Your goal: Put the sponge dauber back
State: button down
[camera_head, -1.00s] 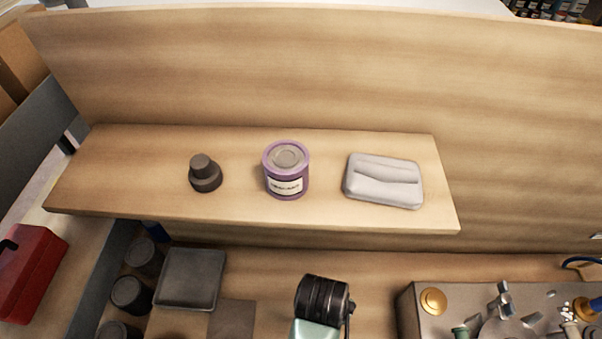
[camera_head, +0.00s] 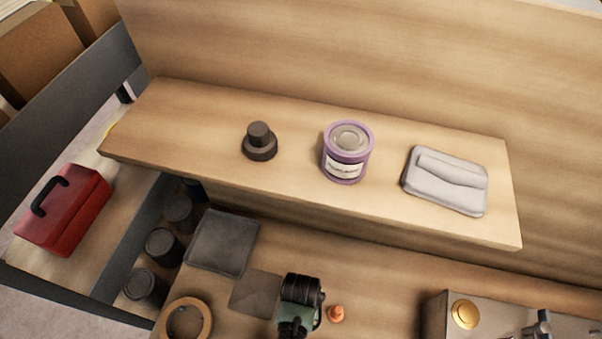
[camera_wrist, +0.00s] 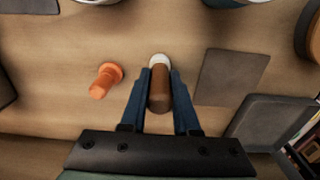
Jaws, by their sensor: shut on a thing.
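My gripper (camera_wrist: 161,74) is shut on the sponge dauber (camera_wrist: 159,92), a brown cylinder with a white end, in the wrist view. The dauber lies between the two blue fingers, with its white end pointing away from my palm. Wood shows beneath it; I cannot tell whether it touches the surface. In the head view only my dark wrist and green gripper body show, over the lower bench, and the dauber is hidden behind them.
An orange peg-like piece (camera_wrist: 106,80) stands left of the dauber; a flat grey square (camera_wrist: 228,80) lies right. The upper shelf holds a dark knob-shaped piece (camera_head: 260,143), purple can (camera_head: 347,155) and grey pouch (camera_head: 446,182). A dark tray (camera_head: 222,242) and tan ring (camera_head: 185,322) lie left.

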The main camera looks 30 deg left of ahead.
jog(key=shift+f, duration=0.35)
jog(key=shift+f, duration=0.1)
jog(key=c, duration=0.7)
grip_release()
jog(key=shift+o, duration=0.2)
notch_tip(320, 180, up, 12)
jog(key=shift+r+p, duration=0.1)
jog(key=shift+p, duration=0.35)
